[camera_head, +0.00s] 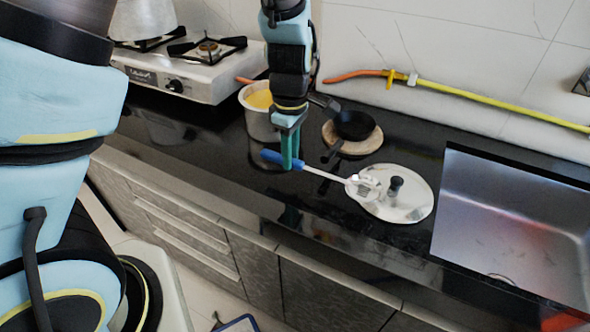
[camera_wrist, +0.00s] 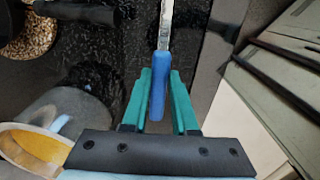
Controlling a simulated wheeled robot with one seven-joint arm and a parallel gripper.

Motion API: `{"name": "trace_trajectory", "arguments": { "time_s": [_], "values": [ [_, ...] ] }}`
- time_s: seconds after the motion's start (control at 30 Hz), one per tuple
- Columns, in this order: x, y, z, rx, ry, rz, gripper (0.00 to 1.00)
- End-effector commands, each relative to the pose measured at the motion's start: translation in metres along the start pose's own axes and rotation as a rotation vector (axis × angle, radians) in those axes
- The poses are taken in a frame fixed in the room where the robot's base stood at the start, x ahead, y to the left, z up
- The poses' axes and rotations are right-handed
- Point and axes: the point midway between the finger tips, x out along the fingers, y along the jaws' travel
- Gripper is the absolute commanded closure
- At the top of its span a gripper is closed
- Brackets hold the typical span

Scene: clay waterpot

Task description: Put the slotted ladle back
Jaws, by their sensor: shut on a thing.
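The slotted ladle has a blue handle (camera_head: 272,157) and a metal shaft (camera_head: 322,174) that runs right to a slotted head (camera_head: 362,187). My gripper (camera_head: 291,163) is shut on the blue handle, over the black counter. The ladle's head overlaps a round metal lid (camera_head: 408,200) with a black knob; I cannot tell whether they touch. In the wrist view, the blue handle (camera_wrist: 157,88) sits between the green fingers (camera_wrist: 158,95), with the shaft pointing up the picture. The head is out of that view.
A metal pot (camera_head: 262,122) with yellow contents stands just behind my gripper. A small black pan (camera_head: 354,126) sits on a round wooden board (camera_head: 346,146). A gas stove (camera_head: 190,75) is at back left, a sink (camera_head: 510,215) at right. The front counter strip is clear.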

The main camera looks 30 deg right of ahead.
Motion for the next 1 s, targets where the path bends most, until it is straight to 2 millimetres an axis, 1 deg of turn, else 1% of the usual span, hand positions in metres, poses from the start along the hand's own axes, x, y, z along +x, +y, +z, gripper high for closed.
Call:
{"name": "trace_trajectory", "arguments": {
  "time_s": [0.2,0.3,0.7,0.73,0.9,0.97,1.0],
  "values": [
    [0.029,-0.001,0.0,-0.002,0.0,-0.004,1.0],
    [0.04,0.0,0.0,0.0,0.0,-0.002,1.0],
    [0.046,0.0,0.0,0.001,0.0,0.0,1.0],
    [0.046,0.0,0.0,0.001,0.0,0.0,0.71],
    [0.045,0.0,0.0,0.0,0.0,0.001,0.52],
    [0.045,0.0,0.0,0.001,0.0,0.001,0.45],
    [0.045,0.0,0.0,0.0,0.0,0.0,0.43]
  ]
}}
